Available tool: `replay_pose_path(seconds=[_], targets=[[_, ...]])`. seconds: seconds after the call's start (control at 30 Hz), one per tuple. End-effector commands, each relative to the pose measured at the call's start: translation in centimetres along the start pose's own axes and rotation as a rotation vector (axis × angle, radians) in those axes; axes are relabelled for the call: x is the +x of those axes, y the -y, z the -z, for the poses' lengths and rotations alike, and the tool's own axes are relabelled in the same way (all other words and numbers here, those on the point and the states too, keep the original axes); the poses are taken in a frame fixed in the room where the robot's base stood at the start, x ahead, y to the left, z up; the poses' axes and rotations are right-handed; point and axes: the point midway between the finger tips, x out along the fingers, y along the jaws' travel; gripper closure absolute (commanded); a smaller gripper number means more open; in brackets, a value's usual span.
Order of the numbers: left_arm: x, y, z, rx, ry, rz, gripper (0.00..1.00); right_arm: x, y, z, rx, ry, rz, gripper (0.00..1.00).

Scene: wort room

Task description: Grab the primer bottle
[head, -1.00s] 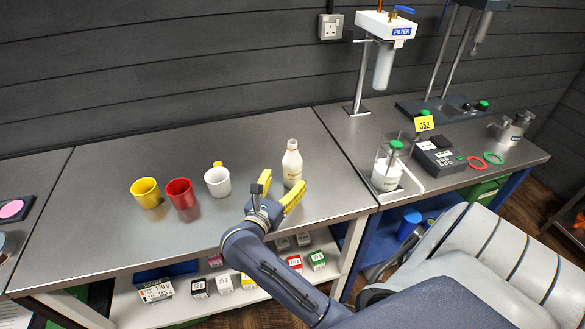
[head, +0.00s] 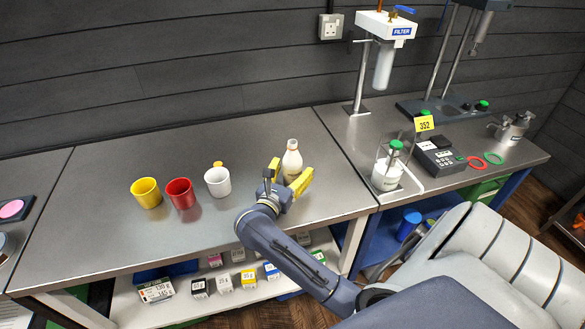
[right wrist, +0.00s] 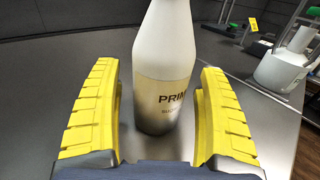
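The primer bottle (head: 292,161) is cream-white and stands upright on the steel bench, right of the cups. In the right wrist view the bottle (right wrist: 166,75) fills the middle, with "PRIM" readable on its label and its top cut off. My right gripper (head: 289,174) has yellow fingers, one on each side of the bottle. In the right wrist view the right gripper (right wrist: 160,115) is open, with a visible gap between the bottle and at least the left finger. The bottle's lower front is partly hidden by the gripper in the head view. My left gripper is not in view.
A yellow cup (head: 146,193), a red cup (head: 181,194) and a white mug (head: 218,182) stand left of the bottle. The bench (head: 100,240) is clear in front of the cups.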

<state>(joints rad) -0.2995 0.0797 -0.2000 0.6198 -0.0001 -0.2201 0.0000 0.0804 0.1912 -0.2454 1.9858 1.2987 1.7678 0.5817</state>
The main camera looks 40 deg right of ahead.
Motion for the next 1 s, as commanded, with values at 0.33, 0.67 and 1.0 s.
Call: replay_pose_path(seconds=[0.33, 0.67, 1.0], targets=[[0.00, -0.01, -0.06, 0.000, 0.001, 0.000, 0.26, -0.02, 0.00, -0.02, 0.000, 0.000, 0.000, 0.65], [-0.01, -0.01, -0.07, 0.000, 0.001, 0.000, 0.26, -0.02, 0.00, -0.07, 0.001, 0.001, 0.000, 0.89], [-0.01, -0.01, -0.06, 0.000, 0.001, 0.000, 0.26, -0.02, -0.02, -0.39, 0.002, 0.001, 0.000, 0.89]])
